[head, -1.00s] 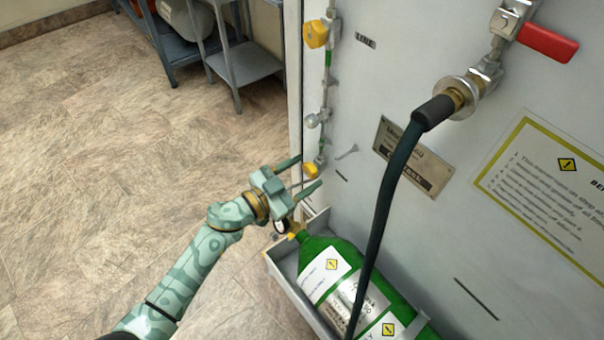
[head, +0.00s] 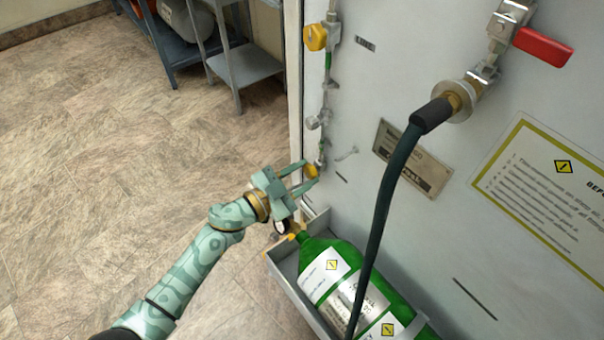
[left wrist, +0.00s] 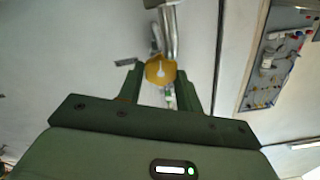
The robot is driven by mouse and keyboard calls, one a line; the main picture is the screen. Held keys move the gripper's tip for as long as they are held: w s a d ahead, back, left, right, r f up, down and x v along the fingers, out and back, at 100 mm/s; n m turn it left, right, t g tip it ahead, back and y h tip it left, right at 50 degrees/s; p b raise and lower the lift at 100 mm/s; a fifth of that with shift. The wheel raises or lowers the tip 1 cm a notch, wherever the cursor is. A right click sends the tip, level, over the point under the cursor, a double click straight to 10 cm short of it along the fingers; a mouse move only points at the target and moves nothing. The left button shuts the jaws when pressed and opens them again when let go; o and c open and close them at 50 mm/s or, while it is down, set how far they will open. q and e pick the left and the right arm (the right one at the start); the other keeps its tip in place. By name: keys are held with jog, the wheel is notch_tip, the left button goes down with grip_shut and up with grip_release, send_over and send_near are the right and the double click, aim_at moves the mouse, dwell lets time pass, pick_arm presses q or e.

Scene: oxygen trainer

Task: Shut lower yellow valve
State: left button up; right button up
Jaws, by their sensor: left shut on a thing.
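The lower yellow valve (head: 311,172) sits near the bottom of the thin pipe line on the white panel (head: 432,120). My left gripper (head: 309,173) has its two fingers on either side of the valve's yellow knob and is shut on it. In the left wrist view the yellow knob (left wrist: 160,71) shows between the two green fingertips (left wrist: 160,77), with a pale mark on its face. The upper yellow valve (head: 316,37) is higher on the same line, apart from the gripper. My right gripper is not in view.
A green gas cylinder (head: 342,258) lies in a grey tray (head: 292,291) just below the gripper. A dark hose (head: 388,200) hangs from a fitting with a red lever (head: 542,46). A blue-grey stand (head: 243,64) is at the back left. The floor at left is clear.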

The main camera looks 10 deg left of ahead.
pick_arm(q)
jog(key=shift+m, duration=1.2)
jog(key=shift+f+m, duration=0.1)
jog(key=shift+m, duration=1)
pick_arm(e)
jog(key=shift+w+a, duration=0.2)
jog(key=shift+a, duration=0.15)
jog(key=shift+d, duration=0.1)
pick_arm(q)
jog(key=shift+m, duration=0.4)
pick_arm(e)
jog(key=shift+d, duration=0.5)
